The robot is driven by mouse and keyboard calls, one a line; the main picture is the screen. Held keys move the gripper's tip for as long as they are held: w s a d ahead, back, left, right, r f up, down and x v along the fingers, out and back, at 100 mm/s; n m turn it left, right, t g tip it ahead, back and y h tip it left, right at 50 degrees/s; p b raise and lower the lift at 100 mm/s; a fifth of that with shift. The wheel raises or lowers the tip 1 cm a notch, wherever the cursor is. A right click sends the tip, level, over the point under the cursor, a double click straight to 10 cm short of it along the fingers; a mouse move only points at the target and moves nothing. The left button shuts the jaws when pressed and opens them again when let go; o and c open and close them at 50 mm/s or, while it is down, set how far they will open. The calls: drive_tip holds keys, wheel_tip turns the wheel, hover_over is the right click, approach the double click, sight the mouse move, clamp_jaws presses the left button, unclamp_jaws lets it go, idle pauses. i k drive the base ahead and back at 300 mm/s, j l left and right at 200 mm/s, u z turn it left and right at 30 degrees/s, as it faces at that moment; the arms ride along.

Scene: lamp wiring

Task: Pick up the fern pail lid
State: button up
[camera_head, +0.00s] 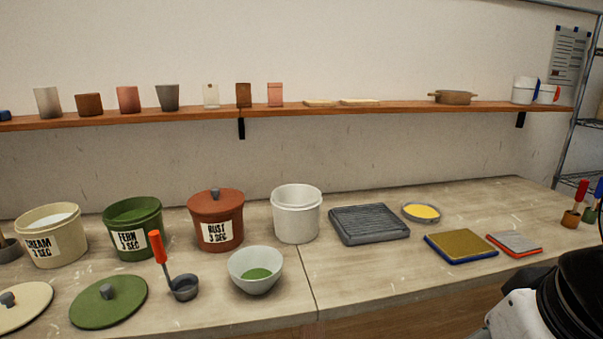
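The fern pail lid (98,310) is a flat green disc with a dark grey knob in its middle. It lies on the bench at the front left, apart from its pail. The fern pail (120,247) is green, labelled "FERN 3 SEC", and stands open behind the lid with green liquid inside. A black and white part of my arm shows at the bottom right corner, far from the lid. My gripper's fingers are not in view.
A ladle (184,289) with an orange-tipped handle stands right of the lid. A cream lid (30,308) lies close on its left. A white bowl (256,283), rust pail (215,238) and cream pail (62,254) stand nearby. The bench (350,277) is clear at front centre.

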sight(108, 300)
drive_tip(key=u, duration=1.35)
drive_tip(key=i+j, duration=0.15)
drive_tip(key=i, duration=0.3)
drive_tip(key=i+j+u, duration=0.1)
drive_tip(key=i, duration=0.35)
drive_tip(key=i+j+u, duration=0.1)
drive_tip(key=i, duration=0.4)
drive_tip(key=j, duration=0.1)
